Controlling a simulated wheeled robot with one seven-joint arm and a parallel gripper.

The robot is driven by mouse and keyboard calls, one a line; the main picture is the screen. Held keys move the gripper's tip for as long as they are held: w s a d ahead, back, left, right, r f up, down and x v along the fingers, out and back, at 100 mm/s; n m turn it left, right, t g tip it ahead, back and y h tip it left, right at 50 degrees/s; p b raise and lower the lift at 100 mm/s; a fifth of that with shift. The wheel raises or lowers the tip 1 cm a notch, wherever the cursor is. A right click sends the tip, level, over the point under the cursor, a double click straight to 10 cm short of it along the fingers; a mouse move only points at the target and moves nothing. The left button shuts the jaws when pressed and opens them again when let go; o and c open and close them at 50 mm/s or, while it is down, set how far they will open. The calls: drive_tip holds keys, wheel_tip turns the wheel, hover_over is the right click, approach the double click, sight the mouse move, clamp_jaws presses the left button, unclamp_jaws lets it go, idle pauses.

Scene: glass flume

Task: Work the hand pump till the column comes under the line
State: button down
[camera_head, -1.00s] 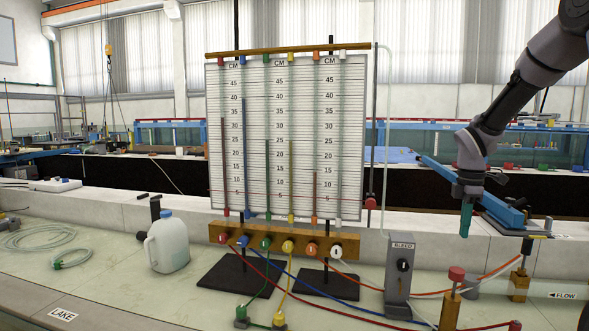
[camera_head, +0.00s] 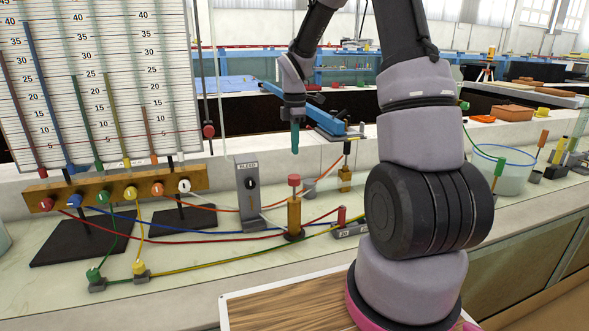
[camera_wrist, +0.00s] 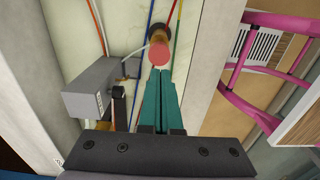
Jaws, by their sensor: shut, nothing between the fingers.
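A brass post with a red cap (camera_head: 294,205), which looks like the hand pump, stands on the bench right of the grey BLEED box (camera_head: 248,195). My gripper (camera_head: 295,141) has teal fingers, shut and empty, pointing down above the red cap and apart from it. In the wrist view the fingertips (camera_wrist: 161,72) lie just short of the red cap (camera_wrist: 157,52). The manometer board (camera_head: 128,100) is at the left, its top cut off. Its coloured columns stand at different heights; the blue column (camera_head: 42,85) is the tallest.
A brass manifold (camera_head: 115,188) with coloured knobs sits below the board. Coloured hoses run across the bench near the post. The BLEED box (camera_wrist: 95,88) is left of the fingers in the wrist view. A clear water bucket (camera_head: 500,170) stands at the right.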

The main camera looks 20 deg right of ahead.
sight(295, 177)
wheel_tip(295, 177, down, 8)
drive_tip(key=shift+r, duration=0.1)
idle(0.4)
wheel_tip(295, 177, down, 4)
drive_tip(key=shift+f, duration=0.2)
drive_tip(key=shift+s+f, duration=0.15)
drive_tip(key=shift+f, duration=0.25)
